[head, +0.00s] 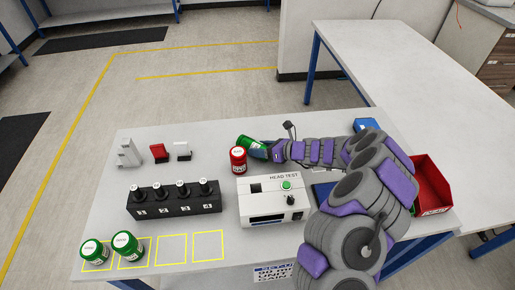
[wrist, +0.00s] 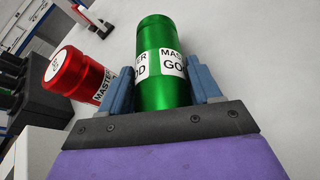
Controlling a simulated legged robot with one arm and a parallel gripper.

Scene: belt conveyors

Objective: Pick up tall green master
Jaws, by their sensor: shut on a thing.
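The tall green master (wrist: 163,85) is a shiny green cylinder with a white label reading "MASTER GOOD". In the wrist view it lies between the two blue fingers of my gripper (wrist: 163,92), which is shut on it. In the head view the green master (head: 254,149) sticks out from the end of my gripper (head: 268,150), tilted, over the back middle of the table. I cannot tell whether it touches the tabletop. A red master (head: 238,161) stands just left of it, also seen in the wrist view (wrist: 80,77).
A white "HEAD TEST" box (head: 272,203) stands in front of my gripper. A black block (head: 173,199) with several posts is to the left. Two green-lidded jars (head: 127,245) stand in yellow squares at front left. A red bin (head: 432,187) is at right.

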